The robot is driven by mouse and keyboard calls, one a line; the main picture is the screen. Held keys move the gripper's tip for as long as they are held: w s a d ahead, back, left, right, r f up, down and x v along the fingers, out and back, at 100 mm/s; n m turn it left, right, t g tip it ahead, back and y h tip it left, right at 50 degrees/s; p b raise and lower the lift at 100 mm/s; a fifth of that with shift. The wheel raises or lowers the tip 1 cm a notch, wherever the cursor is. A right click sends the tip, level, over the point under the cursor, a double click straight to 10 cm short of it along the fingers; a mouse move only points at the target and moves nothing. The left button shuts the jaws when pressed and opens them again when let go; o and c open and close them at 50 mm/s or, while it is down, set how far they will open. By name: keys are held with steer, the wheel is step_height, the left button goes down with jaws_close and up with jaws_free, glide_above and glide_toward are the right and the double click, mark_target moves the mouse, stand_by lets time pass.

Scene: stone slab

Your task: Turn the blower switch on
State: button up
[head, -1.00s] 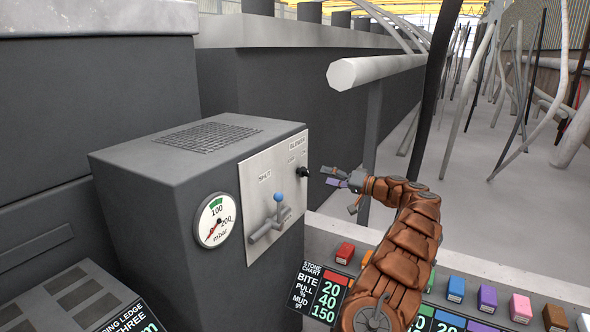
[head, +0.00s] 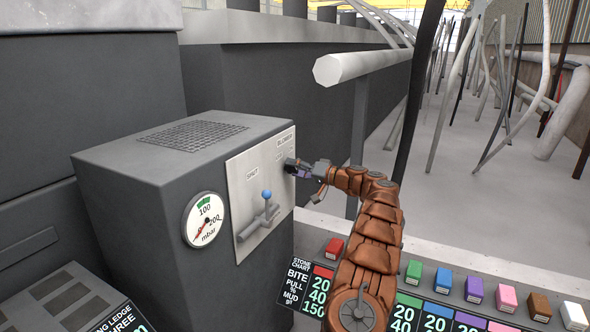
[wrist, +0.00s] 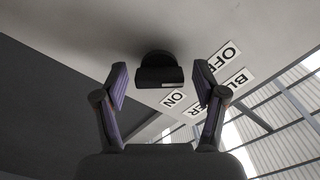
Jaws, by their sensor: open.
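The blower switch is a dark knob (wrist: 158,72) on a pale metal plate (head: 243,210), with OFF, ON and BLOWER labels beside it in the wrist view. My gripper (wrist: 160,88) is open, with one purple-padded finger on each side of the knob and gaps showing between pads and knob. In the head view my gripper (head: 294,168) is at the plate's upper right, and its fingers hide the switch. I cannot tell from the knob which label it points to.
A blue-tipped lever (head: 266,195) under a SHUT label is on the same plate. A pressure gauge (head: 205,220) sits on the side of the grey cabinet (head: 140,165). A white rail end (head: 330,70) is behind my arm. Several coloured blocks (head: 444,280) line the ledge below.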

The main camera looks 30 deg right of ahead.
steer(key=c, duration=1.2)
steer(key=shift+o, duration=0.2)
steer(key=shift+m, duration=0.3)
steer(key=m+p, duration=0.1)
steer(key=m, duration=0.1)
steer(key=shift+d+m+p, duration=0.1)
steer(key=shift+m+p, duration=0.2)
steer(key=shift+p, duration=0.1)
steer(key=m+p, duration=0.2)
steer(key=m, duration=0.2)
steer(key=m+p, duration=0.2)
steer(key=m, duration=0.3)
steer(key=shift+f+p, duration=0.2)
steer(key=shift+p, duration=0.15)
steer(key=shift+f+m+p, duration=0.1)
steer(key=shift+m+p, duration=0.75)
steer(key=shift+m, duration=0.95)
